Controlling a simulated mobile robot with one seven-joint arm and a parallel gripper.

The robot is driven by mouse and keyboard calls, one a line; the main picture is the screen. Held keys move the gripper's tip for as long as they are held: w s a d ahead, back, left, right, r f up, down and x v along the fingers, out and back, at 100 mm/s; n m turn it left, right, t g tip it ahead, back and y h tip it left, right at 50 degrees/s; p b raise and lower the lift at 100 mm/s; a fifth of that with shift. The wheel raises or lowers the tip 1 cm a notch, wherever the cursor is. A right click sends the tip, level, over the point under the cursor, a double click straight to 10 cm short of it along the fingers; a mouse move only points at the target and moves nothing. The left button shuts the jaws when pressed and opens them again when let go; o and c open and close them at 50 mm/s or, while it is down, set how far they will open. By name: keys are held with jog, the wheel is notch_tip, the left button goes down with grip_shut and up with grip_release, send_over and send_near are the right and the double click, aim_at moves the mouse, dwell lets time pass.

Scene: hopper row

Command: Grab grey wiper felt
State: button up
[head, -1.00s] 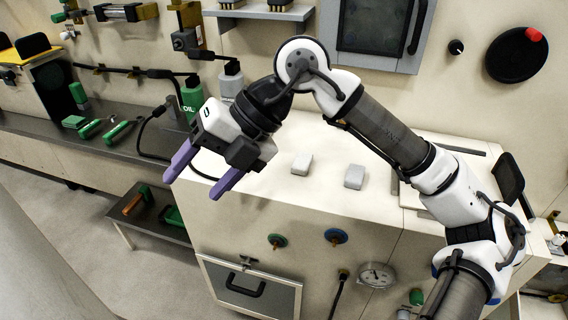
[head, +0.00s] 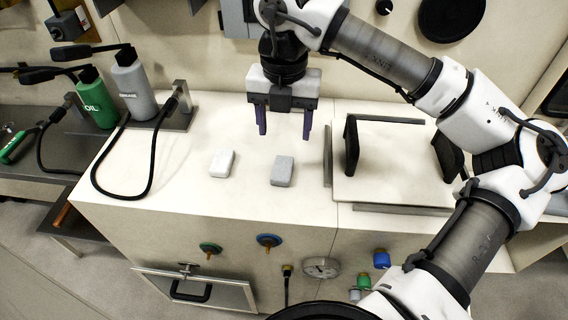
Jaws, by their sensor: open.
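Two small felt blocks lie on the cream cabinet top in the head view. The grey wiper felt (head: 283,171) is the right one, and a white felt block (head: 221,163) lies to its left, apart from it. My gripper (head: 284,134) points down with its two purple fingers apart and nothing between them. In the picture it is just above and behind the grey felt, not touching it.
A green oil bottle (head: 97,101) and a grey grease bottle (head: 134,88) with a black hose stand at the left. A raised panel with black handles (head: 391,164) lies at the right. Knobs and a gauge (head: 321,268) are on the cabinet front. The top around the felts is clear.

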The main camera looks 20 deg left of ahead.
aim_at(283, 165)
notch_tip(283, 165, down, 10)
jog(key=shift+a+r+p, duration=0.1)
jog(key=shift+a+p, duration=0.05)
jog(key=shift+p, duration=0.9)
jog(key=c, duration=1.1)
jog(key=shift+o, duration=0.2)
jog(key=shift+r, duration=0.1)
